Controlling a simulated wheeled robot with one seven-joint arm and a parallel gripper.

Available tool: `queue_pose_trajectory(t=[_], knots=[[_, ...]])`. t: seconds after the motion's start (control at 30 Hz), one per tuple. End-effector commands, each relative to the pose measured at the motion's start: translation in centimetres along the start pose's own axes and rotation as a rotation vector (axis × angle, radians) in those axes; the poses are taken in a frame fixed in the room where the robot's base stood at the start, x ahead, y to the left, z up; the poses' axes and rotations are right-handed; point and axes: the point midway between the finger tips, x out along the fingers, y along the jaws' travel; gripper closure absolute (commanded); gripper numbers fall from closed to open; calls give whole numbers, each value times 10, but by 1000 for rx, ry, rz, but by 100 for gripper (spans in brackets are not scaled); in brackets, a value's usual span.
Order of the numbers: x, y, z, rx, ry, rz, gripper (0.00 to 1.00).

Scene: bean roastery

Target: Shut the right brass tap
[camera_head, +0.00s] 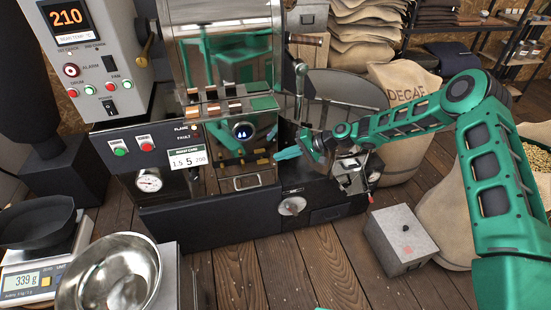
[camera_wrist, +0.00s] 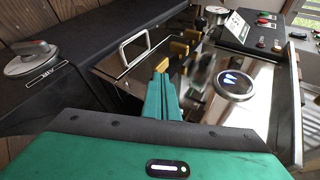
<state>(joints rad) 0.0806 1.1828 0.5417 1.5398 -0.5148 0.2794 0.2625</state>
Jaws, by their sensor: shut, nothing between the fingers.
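My gripper (camera_head: 280,155) is shut and empty, with its teal fingers pointing left across the front of the roaster. In the wrist view the fingertips (camera_wrist: 163,80) end right by the nearest brass handle (camera_wrist: 161,65), which looks like the right brass tap. That tap (camera_head: 263,161) also shows small in the head view, just left of the fingertips. I cannot tell whether they touch. Two more brass handles, a middle one (camera_wrist: 179,48) and a far one (camera_wrist: 191,35), stand beyond it in the wrist view. The tap's exact lever angle is hard to read.
A round lit gauge with blue marks (camera_wrist: 235,84) is beside the fingers. A grey box (camera_head: 400,238) stands on the floor; a steel bowl (camera_head: 82,275) is front left.

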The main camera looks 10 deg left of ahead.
Motion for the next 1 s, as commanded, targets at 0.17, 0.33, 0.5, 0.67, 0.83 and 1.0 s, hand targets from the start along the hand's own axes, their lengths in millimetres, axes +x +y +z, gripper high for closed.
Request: queue_pose_trajectory(t=[0.17,0.33,0.5,0.67,0.83,1.0], knots=[[-28,-3,2,-6,-6,-3,100],[-45,-4,4,-9,-12,-5,100],[-51,-5,6,-12,-16,-6,100],[-50,-6,6,-13,-18,-7,100],[-50,-6,6,-12,-18,-7,100],[-51,-6,7,-14,-18,-2,100]])
